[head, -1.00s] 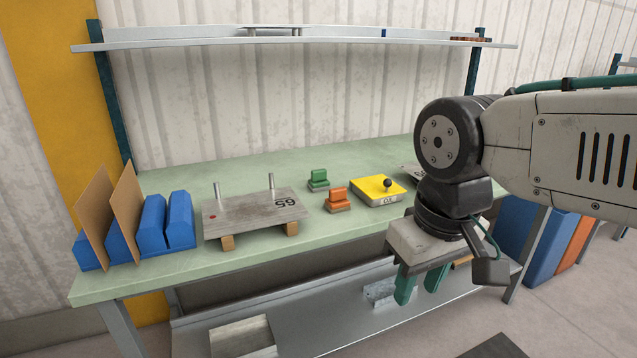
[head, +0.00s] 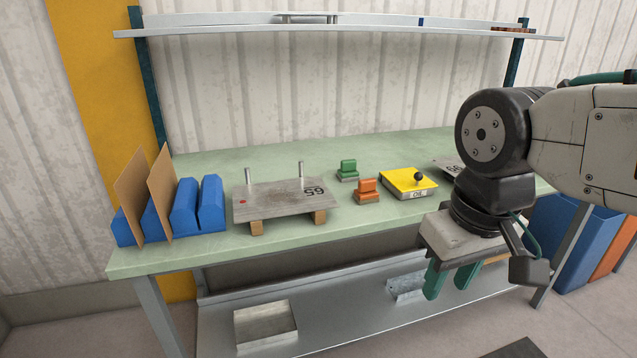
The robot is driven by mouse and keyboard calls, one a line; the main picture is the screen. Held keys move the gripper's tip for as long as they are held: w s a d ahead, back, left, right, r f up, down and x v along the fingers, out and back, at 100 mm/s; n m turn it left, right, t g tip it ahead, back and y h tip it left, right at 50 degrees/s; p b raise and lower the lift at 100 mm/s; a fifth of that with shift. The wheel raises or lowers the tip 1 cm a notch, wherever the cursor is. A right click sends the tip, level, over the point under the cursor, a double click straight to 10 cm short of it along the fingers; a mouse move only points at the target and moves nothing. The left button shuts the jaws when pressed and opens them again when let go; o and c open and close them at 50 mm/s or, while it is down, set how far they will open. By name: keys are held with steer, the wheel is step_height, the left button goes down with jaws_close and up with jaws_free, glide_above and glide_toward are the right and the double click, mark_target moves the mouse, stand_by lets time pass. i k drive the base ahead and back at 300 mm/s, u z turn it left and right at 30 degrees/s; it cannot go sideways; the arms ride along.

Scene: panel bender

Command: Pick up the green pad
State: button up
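The gripper is well to the right of the green pad and nearer the camera.
Blue holders (head: 198,205) with brown sheets stand further left. A shelf (head: 340,30) spans above the bench (head: 230,251).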

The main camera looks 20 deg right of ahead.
mark_target(348, 173)
steer(key=z, duration=0.7)
steer(key=i, duration=1.55)
steer(key=u, duration=0.7)
